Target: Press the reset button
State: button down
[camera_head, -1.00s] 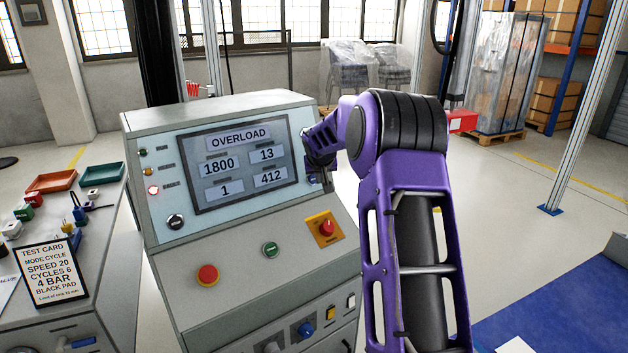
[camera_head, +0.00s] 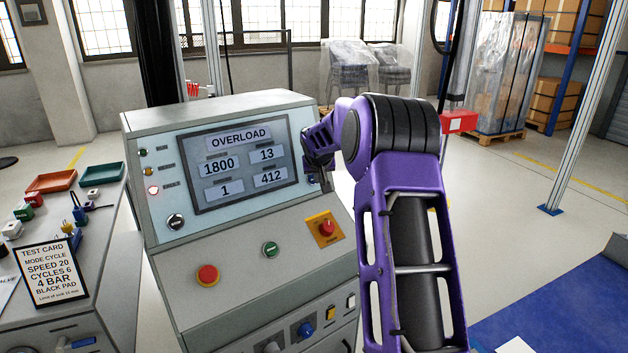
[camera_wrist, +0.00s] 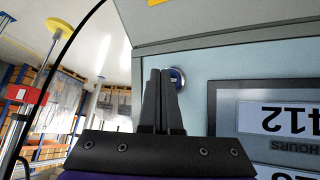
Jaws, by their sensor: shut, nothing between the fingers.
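The grey control console (camera_head: 240,108) faces me, its screen (camera_head: 238,165) reading OVERLOAD, 1800, 13, 1 and 412. A round blue button with a pale ring (camera_wrist: 178,77) sits beside the screen in the wrist view, partly hidden behind my fingers. No label on it is readable, so I cannot tell for certain that it is the reset button. My gripper (camera_wrist: 163,72) is shut and empty, its tips in front of the button; contact cannot be told.
The console also bears a red mushroom button (camera_head: 208,275), a green button (camera_head: 270,249), a black round control (camera_head: 176,221) and a red knob on a yellow plate (camera_head: 326,229). A bench with a test card (camera_head: 50,272) stands left.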

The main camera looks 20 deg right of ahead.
jog(key=shift+w+a+f, duration=0.1)
jog(key=shift+w, duration=0.25)
dwell(0.7)
jog(key=shift+s, duration=0.1)
jog(key=shift+s+d+r, duration=0.2)
jog(key=shift+s, duration=0.45)
jog(key=s, duration=0.1)
jog(key=s+r+b, duration=0.1)
jog(key=s, duration=0.1)
jog(key=s+d, duration=0.1)
jog(key=shift+s+r, duration=0.15)
jog(key=shift+s, duration=0.2)
jog(key=shift+r, duration=0.1)
dwell(0.8)
